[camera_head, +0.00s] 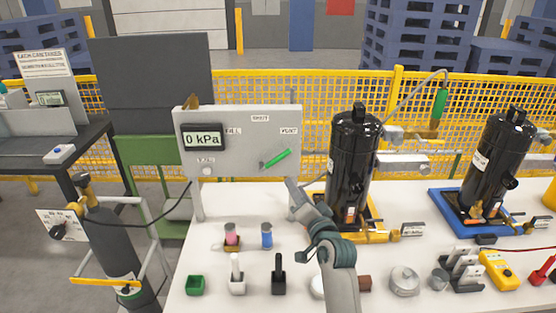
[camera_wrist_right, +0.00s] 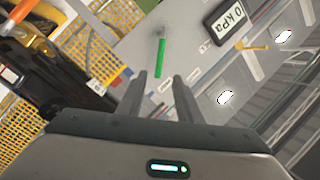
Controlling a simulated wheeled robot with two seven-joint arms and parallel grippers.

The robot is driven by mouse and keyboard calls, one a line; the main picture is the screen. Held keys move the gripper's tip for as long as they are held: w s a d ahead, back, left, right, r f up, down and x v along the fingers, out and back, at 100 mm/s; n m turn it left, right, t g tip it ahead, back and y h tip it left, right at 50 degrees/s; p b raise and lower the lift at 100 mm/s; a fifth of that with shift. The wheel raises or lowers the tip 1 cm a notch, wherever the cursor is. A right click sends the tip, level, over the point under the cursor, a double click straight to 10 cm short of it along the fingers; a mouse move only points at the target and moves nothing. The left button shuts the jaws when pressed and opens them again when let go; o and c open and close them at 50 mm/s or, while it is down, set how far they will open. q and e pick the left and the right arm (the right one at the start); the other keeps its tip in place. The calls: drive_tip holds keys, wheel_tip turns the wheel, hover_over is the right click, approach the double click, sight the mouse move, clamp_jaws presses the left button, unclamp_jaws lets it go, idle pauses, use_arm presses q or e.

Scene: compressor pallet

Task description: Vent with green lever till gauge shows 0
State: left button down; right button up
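The grey panel (camera_head: 235,115) stands upright on the white table with labels for fill, shut and vent. Its gauge (camera_head: 203,137) reads 0 kPa, also legible in the right wrist view (camera_wrist_right: 228,20). The green lever (camera_head: 276,159) slants up to the right from its pivot, its free end just below the vent label. It also shows in the right wrist view (camera_wrist_right: 160,58). My right gripper (camera_head: 292,184) is just below and right of the lever, apart from it. Its two fingers (camera_wrist_right: 160,82) are spread with nothing between them. My left gripper is out of view.
A black compressor (camera_head: 352,155) stands right of the panel on a yellow base, another (camera_head: 499,152) on a blue tray (camera_head: 452,212). A gas cylinder (camera_head: 117,240) stands at left. Small holders and tools line the table's front.

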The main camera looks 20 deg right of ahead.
sight(279, 160)
drive_tip(key=w+p, duration=0.1)
drive_tip(key=w, duration=0.7)
drive_tip(key=w+p, duration=0.2)
drive_tip(key=w, duration=0.5)
drive_tip(key=shift+w+a+p, duration=0.2)
drive_tip(key=shift+w+p, duration=0.1)
drive_tip(key=shift+w, duration=0.85)
clamp_jaws()
